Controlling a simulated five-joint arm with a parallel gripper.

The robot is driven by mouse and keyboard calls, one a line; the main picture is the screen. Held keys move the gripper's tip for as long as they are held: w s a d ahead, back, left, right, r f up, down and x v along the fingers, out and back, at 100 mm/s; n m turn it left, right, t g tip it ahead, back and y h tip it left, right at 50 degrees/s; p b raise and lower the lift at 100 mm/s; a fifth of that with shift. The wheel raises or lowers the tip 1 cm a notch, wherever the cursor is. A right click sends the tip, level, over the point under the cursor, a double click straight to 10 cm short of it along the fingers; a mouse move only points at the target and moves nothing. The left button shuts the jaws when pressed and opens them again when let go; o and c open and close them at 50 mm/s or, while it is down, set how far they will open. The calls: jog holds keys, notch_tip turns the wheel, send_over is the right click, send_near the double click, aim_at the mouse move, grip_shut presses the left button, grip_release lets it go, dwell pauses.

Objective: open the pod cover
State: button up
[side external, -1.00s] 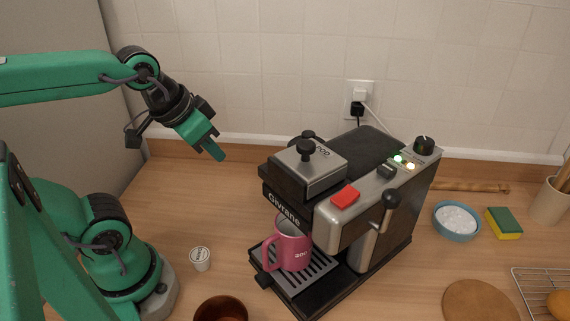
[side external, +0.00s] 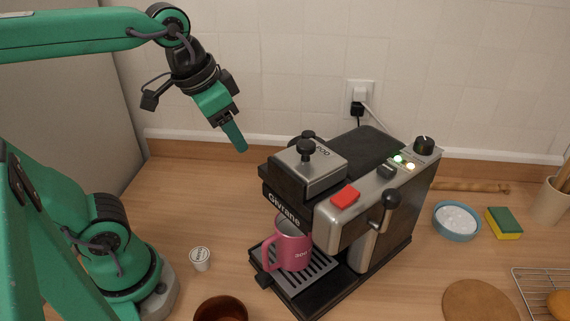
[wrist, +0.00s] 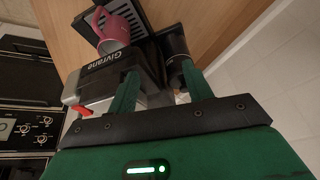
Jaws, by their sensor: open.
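The coffee machine (side external: 352,213) stands on the wooden counter. Its pod cover (side external: 308,170) is a silver lid with a black knob (side external: 308,147) on top, and the lid lies closed. A pink mug (side external: 288,245) sits on the drip tray below the cover.
A coffee pod (side external: 200,258) and a brown bowl (side external: 221,308) are on the counter left of the machine. A blue bowl (side external: 457,221), a sponge (side external: 503,223) and a round board (side external: 480,301) lie to the right. The counter behind the pod is clear.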

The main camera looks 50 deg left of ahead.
jog(key=w+d+r+m+g, duration=0.2)
jog(key=w+d+r+m, duration=0.1)
jog(key=w+d+r, duration=0.15)
notch_tip(320, 180, up, 5)
jog(key=m+g, duration=0.2)
jog(key=m, duration=0.1)
send_over(306, 143)
jog(key=shift+s+a+f, duration=0.1)
jog(key=shift+a+f, duration=0.05)
jog(key=shift+a, duration=0.3)
jog(key=shift+d+r+m, duration=0.3)
jog(key=shift+d, duration=0.2)
jog(key=shift+f, duration=0.15)
jog(key=shift+f, duration=3.8)
